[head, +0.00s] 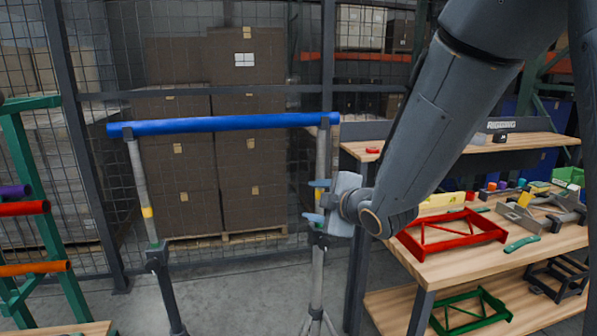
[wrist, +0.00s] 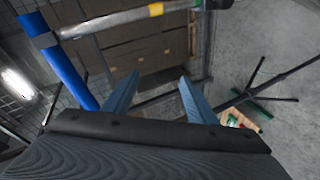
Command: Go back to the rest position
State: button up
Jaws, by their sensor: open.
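My gripper (head: 318,201) is open in the head view, with its two blue fingers pointing left close to the right upright post (head: 320,160) of a stand. In the wrist view my gripper (wrist: 158,92) shows two blue fingers apart with nothing between them. A blue bar (head: 225,124) lies across the tops of the two posts, above my gripper. The blue bar also shows at the left of the wrist view (wrist: 60,62). My arm reaches in from the upper right of the head view.
A wooden workbench (head: 440,268) at the right holds a red frame (head: 452,236) and several tools. A green rack (head: 30,180) with coloured bars stands at the left. Stacked boxes (head: 248,70) stand behind a wire mesh fence. Floor (head: 240,290) between the posts is clear.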

jog(key=s+d+f+m+g+h, duration=0.6)
jog(key=s+d+f+m, duration=0.5)
jog(key=d, duration=0.2)
jog(key=s+d+f+m+g, duration=0.1)
jog(key=s+m+g, duration=0.2)
jog(key=s, duration=0.4)
jog(key=s+d+f+m+g, duration=0.1)
jog(key=s+m+g, duration=0.2)
jog(key=s+m, duration=0.2)
jog(key=s, duration=0.3)
jog(key=shift+s+d+f, duration=0.25)
jog(key=shift+f, duration=0.05)
